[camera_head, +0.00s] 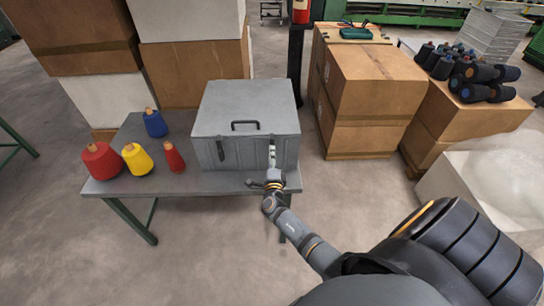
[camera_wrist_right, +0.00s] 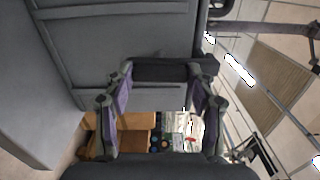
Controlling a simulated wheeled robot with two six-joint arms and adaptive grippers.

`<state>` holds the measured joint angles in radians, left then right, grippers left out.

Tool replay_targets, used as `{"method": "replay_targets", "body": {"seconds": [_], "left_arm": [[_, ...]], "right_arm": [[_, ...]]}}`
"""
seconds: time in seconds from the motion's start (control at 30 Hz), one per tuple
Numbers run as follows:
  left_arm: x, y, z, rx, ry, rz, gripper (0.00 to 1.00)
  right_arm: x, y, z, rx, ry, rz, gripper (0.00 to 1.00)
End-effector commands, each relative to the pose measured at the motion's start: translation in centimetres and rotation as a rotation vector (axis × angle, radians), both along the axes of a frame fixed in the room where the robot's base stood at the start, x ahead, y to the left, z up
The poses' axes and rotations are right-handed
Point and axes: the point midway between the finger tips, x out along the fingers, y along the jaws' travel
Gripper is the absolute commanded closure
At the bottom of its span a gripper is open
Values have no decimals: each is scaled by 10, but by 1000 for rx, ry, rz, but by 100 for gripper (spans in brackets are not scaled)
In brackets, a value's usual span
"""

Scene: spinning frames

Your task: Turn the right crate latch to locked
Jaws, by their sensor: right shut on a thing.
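A grey crate (camera_head: 240,105) with a closed lid and a dark handle (camera_head: 245,125) stands on the grey table. Its left latch (camera_head: 220,150) is a dark upright strip on the front face. The crate's front (camera_wrist_right: 120,35) lies just beyond. The latch's exact angle is hard to read. My left gripper is out of view.
Blue (camera_head: 155,123), yellow (camera_head: 137,160) and red (camera_head: 101,161) yarn cones, with a smaller red one (camera_head: 174,157), stand left of the crate on the table (camera_head: 190,183). Cardboard boxes (camera_head: 372,85) stand to the right. Floor in front is clear.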

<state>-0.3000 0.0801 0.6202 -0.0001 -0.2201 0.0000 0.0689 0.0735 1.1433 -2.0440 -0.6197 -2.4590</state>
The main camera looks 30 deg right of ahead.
Motion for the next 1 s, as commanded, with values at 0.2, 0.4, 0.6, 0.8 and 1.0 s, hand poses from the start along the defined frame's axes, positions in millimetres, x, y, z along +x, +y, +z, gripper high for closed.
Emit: {"method": "replay_targets", "body": {"seconds": [0.2,0.4,0.6,0.8,1.0], "left_arm": [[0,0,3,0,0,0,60],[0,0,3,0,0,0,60],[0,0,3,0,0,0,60],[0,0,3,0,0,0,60],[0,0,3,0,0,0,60]], "right_arm": [[0,0,0,-36,24,0,100],[0,0,-1,-45,30,0,100],[0,0,-1,-46,30,0,100],[0,0,-1,-45,29,0,25],[0,0,0,-44,28,0,21]]}}
